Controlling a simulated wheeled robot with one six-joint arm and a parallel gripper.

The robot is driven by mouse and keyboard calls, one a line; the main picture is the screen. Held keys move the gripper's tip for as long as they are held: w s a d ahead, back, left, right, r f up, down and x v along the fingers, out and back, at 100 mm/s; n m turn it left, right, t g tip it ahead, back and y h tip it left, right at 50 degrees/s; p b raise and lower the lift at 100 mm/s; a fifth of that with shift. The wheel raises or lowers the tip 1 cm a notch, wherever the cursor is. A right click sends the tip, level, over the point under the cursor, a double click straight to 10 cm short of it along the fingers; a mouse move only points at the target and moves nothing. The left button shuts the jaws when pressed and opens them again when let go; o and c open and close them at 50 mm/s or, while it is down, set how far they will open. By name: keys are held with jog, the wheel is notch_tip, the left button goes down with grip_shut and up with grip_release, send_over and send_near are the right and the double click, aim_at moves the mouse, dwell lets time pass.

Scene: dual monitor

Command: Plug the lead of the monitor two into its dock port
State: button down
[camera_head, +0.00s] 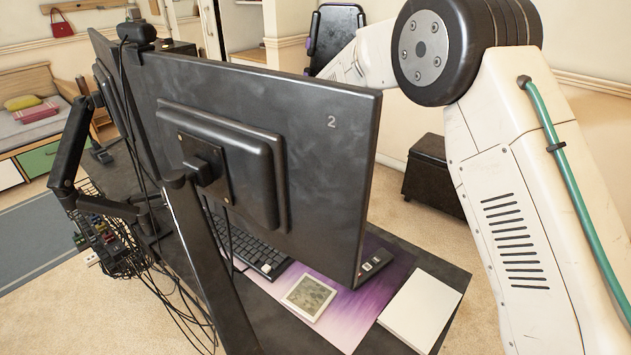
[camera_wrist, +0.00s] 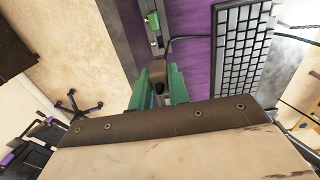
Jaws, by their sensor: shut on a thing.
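Monitor two, a dark screen marked "2" on its back (camera_head: 255,120), stands on a post in the head view. My gripper shows in the wrist view (camera_wrist: 158,86), its green fingers shut on a small dark plug (camera_wrist: 157,70), apparently the end of the lead. A small dark device with green-lit spots, seemingly the dock (camera_wrist: 152,22), lies just beyond the fingertips. It seems to be the small black box by the monitor's lower right corner in the head view (camera_head: 376,262). A dark cable (camera_wrist: 190,38) runs right toward the keyboard. Monitor two hides my gripper from the head camera.
A keyboard (camera_wrist: 245,45) lies on the purple mat (camera_wrist: 194,70), right of my gripper. A framed picture (camera_head: 309,296) and a white pad (camera_head: 420,310) are on the desk. Loose cables (camera_head: 185,310) hang at the left. A black box stool (camera_head: 432,175) stands behind the desk.

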jog(key=shift+r, duration=1.5)
